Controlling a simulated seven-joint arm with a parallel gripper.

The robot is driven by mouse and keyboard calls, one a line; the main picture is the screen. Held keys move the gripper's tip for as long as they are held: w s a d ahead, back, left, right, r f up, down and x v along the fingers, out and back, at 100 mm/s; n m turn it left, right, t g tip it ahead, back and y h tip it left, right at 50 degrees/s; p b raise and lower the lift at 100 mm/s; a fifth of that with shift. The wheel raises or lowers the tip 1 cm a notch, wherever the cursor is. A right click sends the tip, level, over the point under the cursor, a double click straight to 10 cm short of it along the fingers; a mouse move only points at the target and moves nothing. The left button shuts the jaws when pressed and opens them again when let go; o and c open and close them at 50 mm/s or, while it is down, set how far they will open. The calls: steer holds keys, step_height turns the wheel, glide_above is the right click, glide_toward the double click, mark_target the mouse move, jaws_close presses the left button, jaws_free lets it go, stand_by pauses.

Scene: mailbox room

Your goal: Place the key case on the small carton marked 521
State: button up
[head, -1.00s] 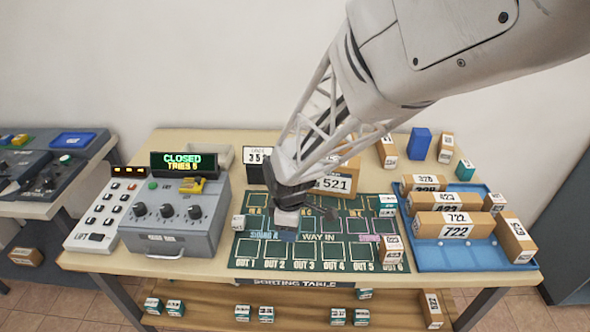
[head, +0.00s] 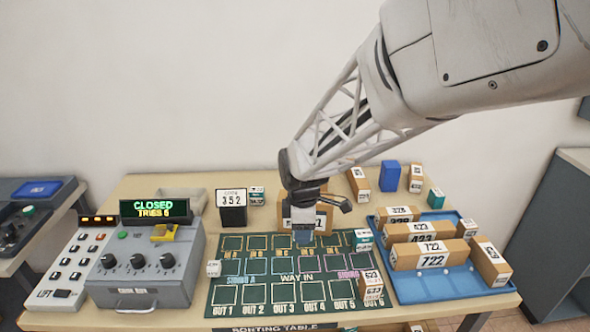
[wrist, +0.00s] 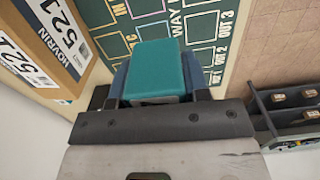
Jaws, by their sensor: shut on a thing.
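My gripper (head: 303,236) is over the upper middle of the sorting mat in the head view. In the wrist view its two dark fingers are shut on a teal block-shaped thing (wrist: 165,70), which I take for the key case. In the head view the fingers mostly hide it. The brown carton marked 521 (head: 321,221) stands just behind my gripper, partly covered by it. In the wrist view this carton (wrist: 45,40) is at the upper left, with its 521 labels readable, apart from the held case.
A blue tray (head: 435,292) with several brown cartons is at the right. A grey console (head: 145,283) with dials and a "CLOSED" display stands left. A card reading 352 (head: 232,197) is behind the green mat (head: 225,300). Small boxes stand at the mat's edges.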

steer(key=w+d+r, duration=0.1)
steer(key=d+r, duration=0.3)
steer(key=shift+w+d, duration=0.25)
steer(key=shift+d, duration=0.15)
steer(key=shift+w, duration=0.1)
steer(key=w, duration=0.5)
steer(key=w+a+f, duration=0.1)
steer(key=w, duration=0.4)
steer(key=w+a, duration=0.1)
steer(key=w, duration=0.4)
steer(key=shift+w+a+f, duration=0.1)
steer(key=shift+w+f, duration=0.05)
steer(key=shift+w, duration=0.2)
steer(key=shift+f, duration=0.1)
steer(key=shift+f, duration=1.7)
steer(key=shift+f, duration=0.1)
steer(key=o, duration=1)
steer(key=shift+c, duration=0.2)
